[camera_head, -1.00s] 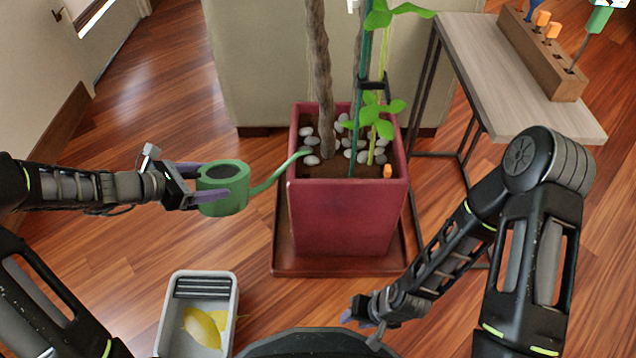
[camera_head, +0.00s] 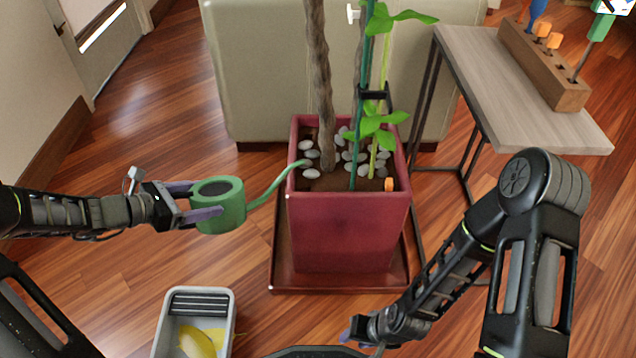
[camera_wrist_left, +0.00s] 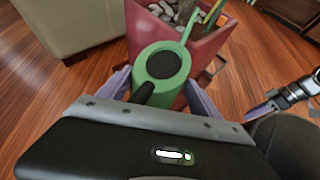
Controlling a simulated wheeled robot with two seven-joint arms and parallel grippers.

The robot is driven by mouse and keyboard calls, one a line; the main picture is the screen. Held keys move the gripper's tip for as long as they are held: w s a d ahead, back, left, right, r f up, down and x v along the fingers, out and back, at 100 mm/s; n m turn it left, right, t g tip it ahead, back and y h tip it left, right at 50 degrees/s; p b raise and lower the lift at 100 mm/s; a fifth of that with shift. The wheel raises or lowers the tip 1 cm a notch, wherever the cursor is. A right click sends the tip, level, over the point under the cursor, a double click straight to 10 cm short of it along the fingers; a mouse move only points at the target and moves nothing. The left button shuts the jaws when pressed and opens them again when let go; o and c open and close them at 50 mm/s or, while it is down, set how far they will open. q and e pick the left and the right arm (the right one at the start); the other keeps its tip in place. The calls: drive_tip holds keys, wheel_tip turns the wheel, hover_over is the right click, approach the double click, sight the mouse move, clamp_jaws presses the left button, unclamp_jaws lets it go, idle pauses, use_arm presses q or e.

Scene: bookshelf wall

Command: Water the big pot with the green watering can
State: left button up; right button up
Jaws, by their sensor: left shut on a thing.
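The green watering can (camera_head: 222,212) is held upright in my left gripper (camera_head: 196,202), whose two purple fingers are shut on its body. Its spout reaches right, and the tip is at the left rim of the big red pot (camera_head: 345,235), over the pebbles. The can also shows in the left wrist view (camera_wrist_left: 160,72) between the fingers (camera_wrist_left: 160,92), with the pot (camera_wrist_left: 208,45) beyond it. No water is visible. The pot holds soil, grey stones, a thick trunk and a staked green plant (camera_head: 378,130). My right gripper (camera_head: 352,332) is low at the front; its finger opening is unclear.
The pot stands in a red saucer (camera_head: 335,283) on the wooden floor. A grey bin (camera_head: 168,320) with yellow contents is at the front left. A side table (camera_head: 505,85) with a wooden tool block (camera_head: 545,65) stands right. A beige cabinet (camera_head: 260,70) is behind the pot.

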use_arm(q)
drive_tip(key=a+r+p, duration=0.1)
drive_tip(key=a, duration=0.1)
drive_tip(key=s+a+r+p, duration=0.1)
drive_tip(key=a, duration=0.1)
drive_tip(key=s+a+r+p, duration=0.1)
drive_tip(key=shift+s+a+r+p, duration=0.1)
drive_tip(key=shift+a+r+p, duration=0.2)
drive_tip(key=shift+a+p, duration=0.1)
drive_tip(key=shift+s+a, duration=0.15)
drive_tip(key=shift+a, duration=0.15)
